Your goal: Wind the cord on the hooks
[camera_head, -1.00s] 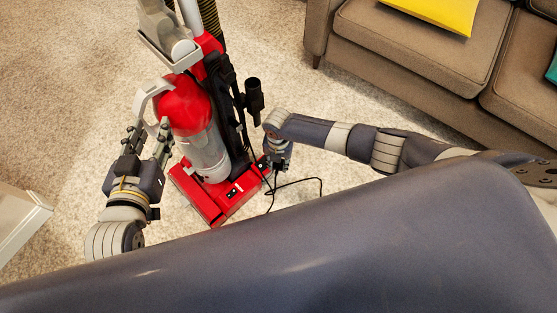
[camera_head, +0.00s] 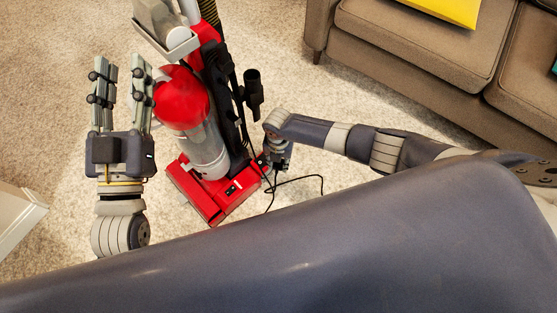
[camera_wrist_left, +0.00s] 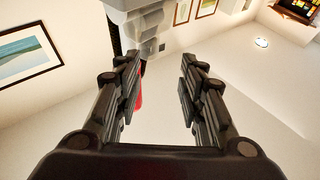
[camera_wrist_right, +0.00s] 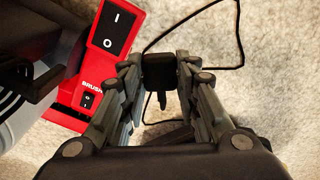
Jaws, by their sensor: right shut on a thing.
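The red and grey upright vacuum (camera_head: 183,98) stands on the carpet in the head view. Its black cord (camera_head: 305,178) trails on the carpet by its base; it also loops in the right wrist view (camera_wrist_right: 240,45). My right gripper (camera_wrist_right: 160,75) is shut on the cord's black plug-like end (camera_wrist_right: 160,72), low beside the red base with its switches (camera_wrist_right: 112,35). My left gripper (camera_head: 121,75) is open and empty, fingers raised, left of the vacuum's red canister. The left wrist view (camera_wrist_left: 160,75) shows nothing between its fingers. I cannot clearly make out the hooks.
A brown sofa (camera_head: 400,45) with a yellow cushion (camera_head: 450,8) stands at the upper right. A white piece of furniture or trim (camera_head: 18,220) is at the left edge. A black attachment (camera_head: 253,92) sticks out on the vacuum's right side.

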